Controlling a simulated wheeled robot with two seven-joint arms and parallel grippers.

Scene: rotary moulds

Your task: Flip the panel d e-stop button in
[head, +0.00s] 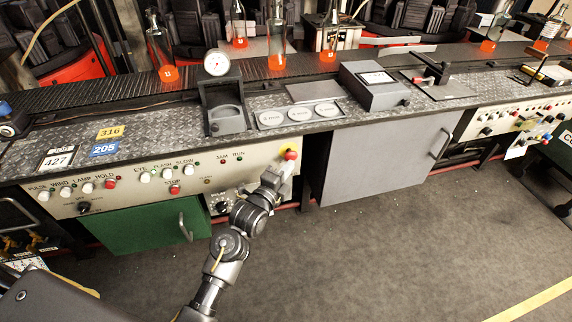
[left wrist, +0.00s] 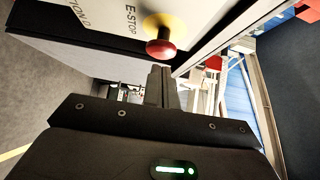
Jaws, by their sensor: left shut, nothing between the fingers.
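The e-stop button (head: 290,154) is a red mushroom knob on a yellow surround at the right end of the cream control panel (head: 135,188). It also shows in the left wrist view (left wrist: 160,44), beside the lettering "E-STOP". My left gripper (head: 284,169) is shut and empty, just below and in front of the button. In the left wrist view the closed fingertips (left wrist: 161,72) point at the button's lower edge. I cannot tell whether they touch it. My right gripper is in neither view.
A green door (head: 150,234) is below the panel and a grey cabinet (head: 385,160) stands to its right. A dial gauge (head: 216,63) and orange-filled bottles (head: 277,60) stand along the bench. The floor in front is clear.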

